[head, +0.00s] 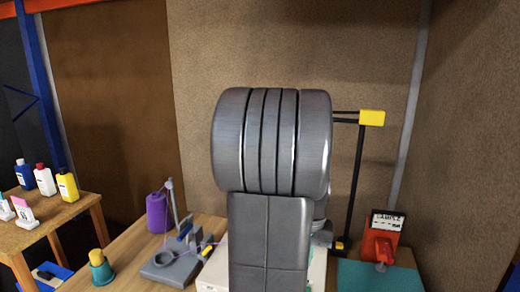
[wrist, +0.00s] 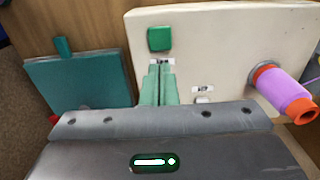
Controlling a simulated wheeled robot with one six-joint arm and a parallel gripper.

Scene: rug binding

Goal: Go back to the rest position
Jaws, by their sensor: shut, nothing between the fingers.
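In the wrist view my gripper (wrist: 160,70) shows as two pale green fingers side by side, closed together with nothing held. The fingertips overlap a small white label on a cream machine (wrist: 225,40), just below its green square button (wrist: 160,38). I cannot tell whether they touch the machine. In the head view my grey arm fills the middle and hides the gripper and most of the cream machine (head: 213,270).
The wrist view shows a purple spool (wrist: 282,90) with orange ends at right and a teal mat (wrist: 85,80) at left. In the head view, a grey fixture (head: 170,268) and purple thread cone (head: 157,213) stand left of my arm; a red device (head: 378,248) stands right.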

